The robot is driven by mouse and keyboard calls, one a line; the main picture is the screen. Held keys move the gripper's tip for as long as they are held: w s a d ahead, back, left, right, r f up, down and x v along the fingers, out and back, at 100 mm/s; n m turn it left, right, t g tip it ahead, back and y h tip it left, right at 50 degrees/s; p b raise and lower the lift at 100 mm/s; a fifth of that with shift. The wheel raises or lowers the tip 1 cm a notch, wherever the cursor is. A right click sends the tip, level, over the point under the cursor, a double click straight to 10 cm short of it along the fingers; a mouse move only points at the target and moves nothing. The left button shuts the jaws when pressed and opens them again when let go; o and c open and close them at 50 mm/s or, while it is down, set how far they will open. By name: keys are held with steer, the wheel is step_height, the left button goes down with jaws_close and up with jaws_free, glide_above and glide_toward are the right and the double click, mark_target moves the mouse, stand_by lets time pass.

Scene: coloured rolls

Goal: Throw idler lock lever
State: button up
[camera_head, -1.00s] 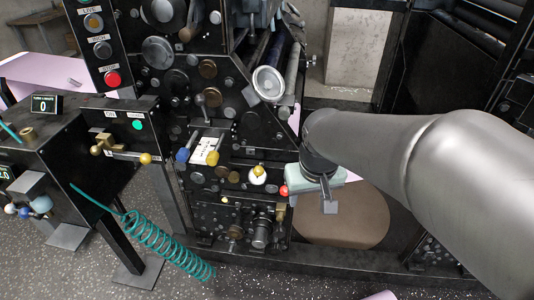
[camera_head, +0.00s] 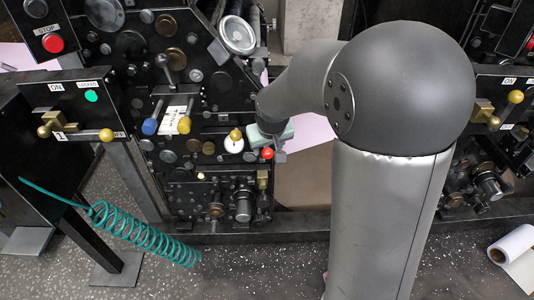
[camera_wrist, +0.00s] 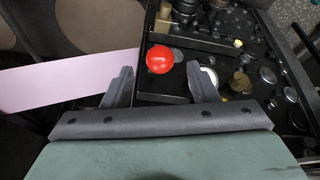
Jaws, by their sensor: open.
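A red ball knob (camera_head: 267,154) sits at the right edge of the black machine panel. I take it for the lever's end, but no label on it is readable. In the wrist view the red knob (camera_wrist: 160,58) lies ahead of and between the fingertips of my gripper (camera_wrist: 160,78). The fingers are apart with nothing held. Whether the knob is within finger depth I cannot tell. In the head view my gripper's pale green body (camera_head: 272,136) is just above the knob, and its fingers are mostly hidden. The lever's shaft is not clearly visible.
Blue (camera_head: 149,126) and yellow (camera_head: 184,125) knobs and a white dial (camera_head: 234,142) are left of the red knob. A pink web (camera_wrist: 70,80) runs left of my gripper. A teal coiled hose (camera_head: 145,232) hangs in front. A white roll (camera_head: 512,246) lies on the floor.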

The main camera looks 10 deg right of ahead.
mark_target(268, 151)
steer(key=x, duration=0.5)
